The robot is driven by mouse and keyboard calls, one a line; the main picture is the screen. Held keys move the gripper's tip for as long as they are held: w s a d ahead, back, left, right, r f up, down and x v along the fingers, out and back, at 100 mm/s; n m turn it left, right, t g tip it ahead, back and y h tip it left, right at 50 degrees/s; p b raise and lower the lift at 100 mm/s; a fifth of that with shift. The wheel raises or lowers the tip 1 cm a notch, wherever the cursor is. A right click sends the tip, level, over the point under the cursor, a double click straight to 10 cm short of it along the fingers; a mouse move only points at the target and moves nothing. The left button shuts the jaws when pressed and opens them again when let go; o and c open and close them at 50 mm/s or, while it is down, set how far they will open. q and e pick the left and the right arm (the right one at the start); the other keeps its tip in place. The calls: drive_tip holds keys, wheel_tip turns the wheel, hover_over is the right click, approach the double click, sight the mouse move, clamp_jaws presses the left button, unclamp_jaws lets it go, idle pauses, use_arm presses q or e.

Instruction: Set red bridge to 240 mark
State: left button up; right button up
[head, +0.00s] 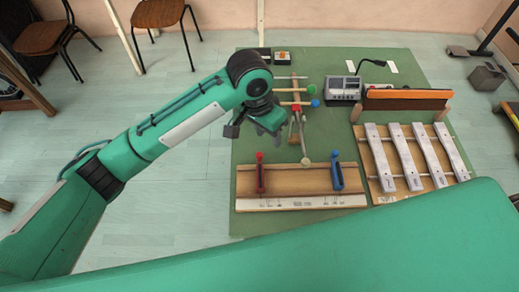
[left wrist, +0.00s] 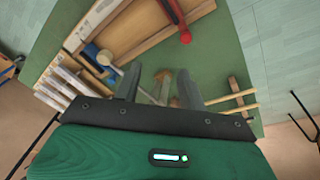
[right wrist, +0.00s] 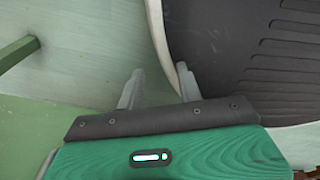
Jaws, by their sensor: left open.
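The red bridge (head: 260,172) stands upright near the left end of a wooden board (head: 300,180). A white strip with printed marks (head: 283,204) runs along the board's front edge; the numbers are too small to read. The red bridge (left wrist: 178,18) also shows at the top of the left wrist view. A blue bridge (head: 337,173) stands near the board's right end. My left gripper (head: 270,128) is open and empty, above the green table behind the board and apart from the red bridge. My right gripper (right wrist: 160,74) is open and empty, away from the board.
Mallets with colored heads (head: 308,89) lie on the green table (head: 405,66) behind the board. Metal bars (head: 405,158) on a wooden frame stand to its right. A grey device (head: 343,88) and an orange-topped block (head: 407,94) sit at the back.

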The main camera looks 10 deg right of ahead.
sight(260, 154)
use_arm(q)
drive_tip(key=f, duration=0.3)
drive_tip(key=w+a+f+y, duration=0.1)
drive_tip(key=f, duration=0.3)
drive_tip(key=w+f+y+p, duration=0.1)
drive_tip(key=f, duration=0.2)
drive_tip(key=shift+w+a+f, duration=0.15)
drive_tip(key=shift+a+f, duration=0.1)
drive_tip(key=shift+f, duration=0.5)
clamp_jaws()
drive_tip(key=shift+d+r, duration=0.1)
use_arm(e)
drive_tip(key=shift+s+a+r, duration=0.3)
drive_tip(key=shift+s+a, duration=0.05)
drive_tip(key=shift+a, duration=0.35)
